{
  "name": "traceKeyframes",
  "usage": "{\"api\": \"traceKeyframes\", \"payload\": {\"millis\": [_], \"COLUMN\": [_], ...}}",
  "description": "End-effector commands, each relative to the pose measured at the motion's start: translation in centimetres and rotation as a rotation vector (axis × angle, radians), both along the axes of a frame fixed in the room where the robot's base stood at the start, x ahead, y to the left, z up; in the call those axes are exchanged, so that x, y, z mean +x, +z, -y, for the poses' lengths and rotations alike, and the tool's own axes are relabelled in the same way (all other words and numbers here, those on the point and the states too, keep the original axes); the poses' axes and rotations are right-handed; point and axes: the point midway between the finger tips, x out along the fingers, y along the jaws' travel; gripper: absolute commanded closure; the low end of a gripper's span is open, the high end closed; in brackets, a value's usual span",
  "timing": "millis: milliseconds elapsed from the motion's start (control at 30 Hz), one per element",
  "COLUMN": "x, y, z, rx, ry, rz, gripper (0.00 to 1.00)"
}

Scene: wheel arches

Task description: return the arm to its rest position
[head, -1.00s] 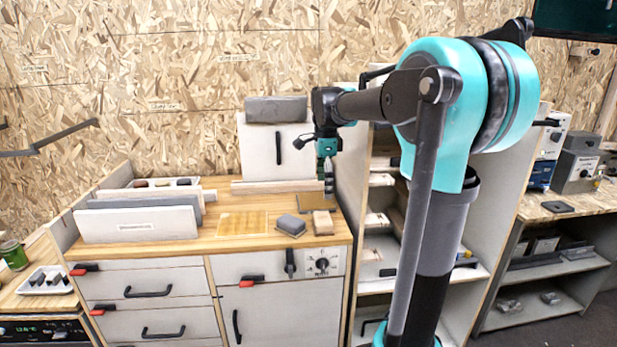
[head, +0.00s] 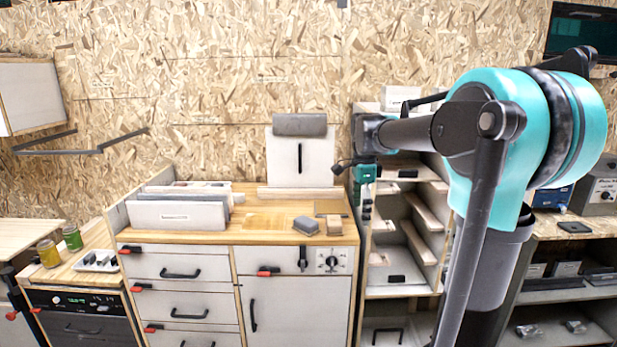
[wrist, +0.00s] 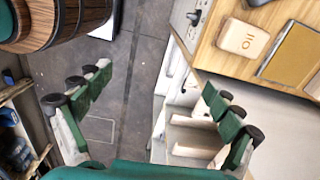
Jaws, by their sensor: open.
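My gripper (head: 366,200) hangs at the end of my teal and dark arm, pointing down, in front of the open shelf unit and right of the wooden counter (head: 265,220). In the wrist view my gripper (wrist: 160,115) has its two green-padded fingers spread wide with nothing between them. Grey floor shows between the fingers. The arm is bent, with its large teal joint at the right of the head view.
A grey block (head: 306,225) and a tan block (head: 334,224) lie on the counter. The shelf unit (head: 400,290) stands beside it. A wooden barrel (wrist: 62,18) is at the wrist view's upper left. Jars (head: 72,238) stand far left.

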Motion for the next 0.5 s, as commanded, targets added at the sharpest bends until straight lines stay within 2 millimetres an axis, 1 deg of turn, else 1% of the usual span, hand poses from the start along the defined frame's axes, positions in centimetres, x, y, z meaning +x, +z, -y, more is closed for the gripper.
{"api": "traceKeyframes", "payload": {"millis": [267,367,500], "x": [-1.7,-2.6,-4.4], "y": [-2.4,-3.6,-5.8], "z": [0.5,0.8,1.3], "rx": [-0.001,-0.004,-0.014], "ry": [0.151,0.231,0.374], "rz": [0.036,0.055,0.09], "gripper": [0.08,0.08,0.08]}}
